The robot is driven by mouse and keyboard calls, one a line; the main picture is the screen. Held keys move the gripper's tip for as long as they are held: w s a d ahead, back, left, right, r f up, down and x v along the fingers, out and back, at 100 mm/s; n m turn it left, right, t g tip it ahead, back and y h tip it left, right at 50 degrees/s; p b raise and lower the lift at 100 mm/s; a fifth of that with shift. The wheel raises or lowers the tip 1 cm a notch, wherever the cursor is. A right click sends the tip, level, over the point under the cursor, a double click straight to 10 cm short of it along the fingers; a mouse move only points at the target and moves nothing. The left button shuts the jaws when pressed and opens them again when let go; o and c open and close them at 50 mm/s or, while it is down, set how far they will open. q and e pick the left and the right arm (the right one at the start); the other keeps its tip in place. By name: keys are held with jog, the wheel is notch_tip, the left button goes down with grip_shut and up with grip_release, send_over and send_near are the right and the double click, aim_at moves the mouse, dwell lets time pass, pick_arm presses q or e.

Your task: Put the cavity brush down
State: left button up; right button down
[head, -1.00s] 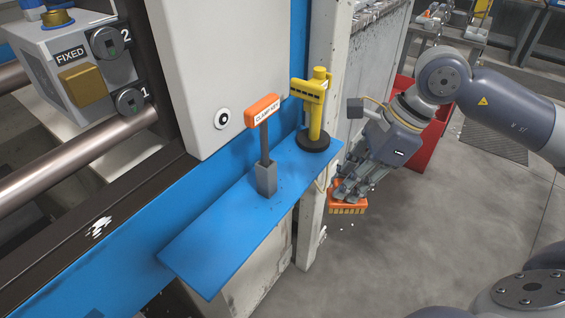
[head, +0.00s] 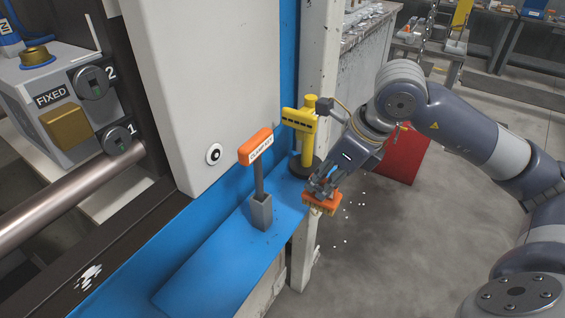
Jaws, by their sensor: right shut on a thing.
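The cavity brush (head: 322,204) is an orange block with a bristle side facing down. My right gripper (head: 322,188) is shut on it from above. The brush is at the right edge of the blue shelf (head: 215,262), in front of the yellow tool's dark base. I cannot tell whether the brush touches the shelf. My left gripper is not in view.
An orange-handled clamp key (head: 256,146) stands upright in a grey holder (head: 262,212) on the shelf. A yellow tool (head: 306,125) stands on a round black base behind the brush. The shelf's front left is bare. A red bin (head: 405,155) is on the floor behind my arm.

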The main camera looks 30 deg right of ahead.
jog(key=shift+w+a+f+p, duration=0.6)
jog(key=shift+w+f+p, duration=0.15)
jog(key=shift+w, duration=1)
jog(key=shift+w+a+f+p, duration=0.6)
jog(key=shift+w+p, duration=0.3)
jog(key=shift+w, duration=0.8)
jog(key=shift+w+a+f+p, duration=0.55)
jog(key=shift+w+f+p, duration=0.2)
jog(key=shift+w, duration=1)
jog(key=shift+f, duration=0.2)
jog(key=shift+f, duration=0.2)
jog(key=c, duration=1.5)
grip_release()
jog(key=shift+r, duration=0.15)
